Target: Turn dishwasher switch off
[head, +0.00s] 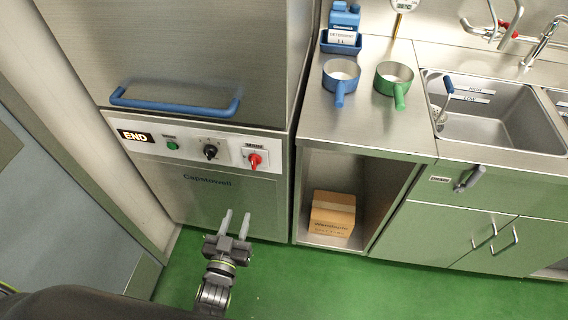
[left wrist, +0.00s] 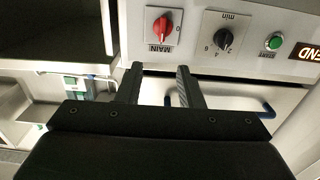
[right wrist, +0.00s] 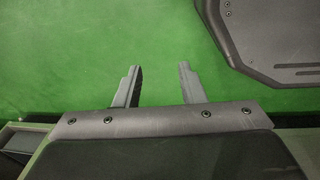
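The dishwasher (head: 215,210) stands at the left in the head view, with a control strip across its front. The red MAIN switch (head: 255,159) is at the strip's right end on a white plate; in the left wrist view the red knob (left wrist: 161,27) is near the top centre. My left gripper (head: 236,222) is open and empty in front of the lower panel, below the switch and apart from it. In the left wrist view its fingers (left wrist: 160,75) point toward the strip. My right gripper (right wrist: 158,72) is open and empty over the green floor.
A black timer knob (head: 210,151), a green START button (head: 172,145) and a lit END display (head: 135,136) share the strip. The blue door handle (head: 175,106) juts out above it. A counter with two pots (head: 341,73) stands at right. Green floor is clear in front.

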